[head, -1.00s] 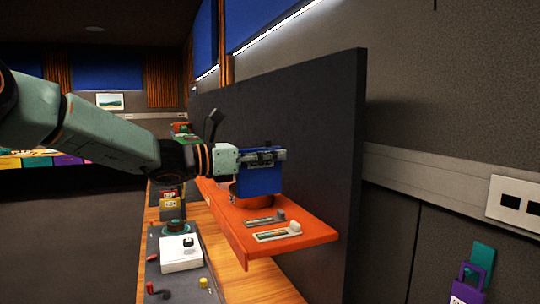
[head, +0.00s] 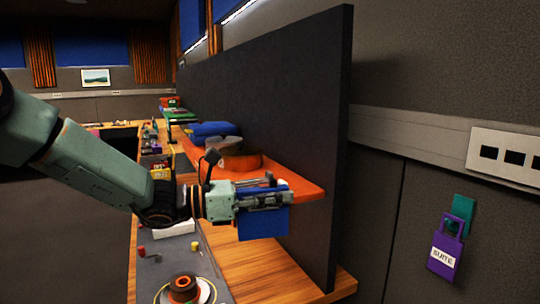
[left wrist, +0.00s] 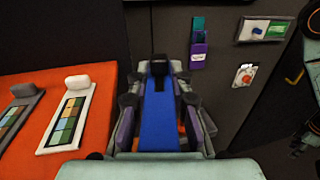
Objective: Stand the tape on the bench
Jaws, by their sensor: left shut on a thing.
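My left gripper (head: 272,197) is shut on a flat blue slab, which I take to be the tape (head: 262,224). The tape hangs below the fingers, in front of the orange shelf's near end and above the wooden bench (head: 258,268), apart from it. In the left wrist view the tape (left wrist: 158,122) shows as a narrow blue strip between the two fingers (left wrist: 158,80).
The orange shelf (head: 301,187) juts from a dark upright panel (head: 300,110). A round reel (head: 183,288) lies on a grey mat at the near left of the bench. Bare wood shows below the tape. A purple padlock tag (head: 446,248) hangs on the right wall.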

